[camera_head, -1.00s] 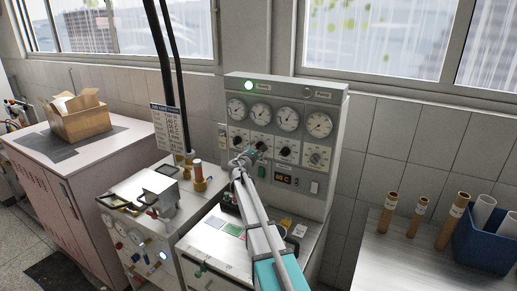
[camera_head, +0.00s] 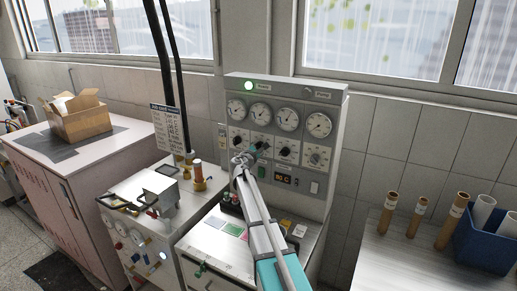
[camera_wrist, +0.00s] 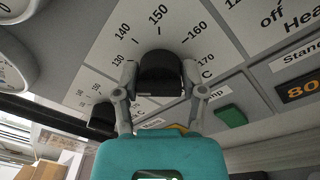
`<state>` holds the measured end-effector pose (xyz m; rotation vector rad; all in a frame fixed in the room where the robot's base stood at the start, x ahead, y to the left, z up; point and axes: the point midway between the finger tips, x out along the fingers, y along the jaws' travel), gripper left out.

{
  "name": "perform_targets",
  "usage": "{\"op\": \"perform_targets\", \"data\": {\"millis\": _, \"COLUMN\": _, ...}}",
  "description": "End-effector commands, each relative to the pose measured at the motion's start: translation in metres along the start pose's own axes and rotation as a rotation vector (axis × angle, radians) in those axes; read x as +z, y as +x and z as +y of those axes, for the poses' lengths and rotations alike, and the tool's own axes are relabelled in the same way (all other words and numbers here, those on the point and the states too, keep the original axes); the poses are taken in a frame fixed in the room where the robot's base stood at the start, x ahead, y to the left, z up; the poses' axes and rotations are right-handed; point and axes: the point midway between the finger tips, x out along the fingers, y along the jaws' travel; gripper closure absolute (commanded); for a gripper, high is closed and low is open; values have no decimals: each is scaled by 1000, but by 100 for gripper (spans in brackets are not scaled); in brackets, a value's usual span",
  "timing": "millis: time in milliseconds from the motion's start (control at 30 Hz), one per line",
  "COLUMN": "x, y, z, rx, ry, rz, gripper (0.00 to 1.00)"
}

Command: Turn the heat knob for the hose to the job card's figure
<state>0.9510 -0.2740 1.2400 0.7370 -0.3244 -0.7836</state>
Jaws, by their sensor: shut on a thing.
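The panel (camera_head: 333,118) stands against the wall with a row of round gauges above a row of black knobs. My gripper (camera_head: 245,157) is at the knob row, left of centre. In the wrist view, my gripper (camera_wrist: 160,88) is shut on a black knob (camera_wrist: 160,70), one finger on each side. The scale around this knob reads from 130 to 170 °C, with 150 just above it. The knob's pointer mark is not visible. The job card (camera_head: 167,128) hangs left of the panel; its figures are too small to read.
Another black knob (camera_wrist: 103,117) is close to the left finger. A green button (camera_wrist: 230,116) and an orange-lit display (camera_wrist: 302,88) lie to the right. A metal bench (camera_head: 405,245) with brown tubes (camera_head: 452,222) and a blue bin (camera_head: 482,246) stands right of the panel.

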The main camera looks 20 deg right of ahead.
Motion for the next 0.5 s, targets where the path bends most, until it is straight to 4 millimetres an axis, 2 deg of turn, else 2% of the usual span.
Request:
{"op": "perform_targets", "data": {"millis": 67, "x": -2, "y": -6, "z": 2, "rx": -2, "ry": 1, "rz": -1, "gripper": 94}}
{"op": "perform_targets", "data": {"millis": 500, "x": 0, "y": 0, "z": -2, "rx": 2, "ry": 74, "rz": -5, "gripper": 94}}
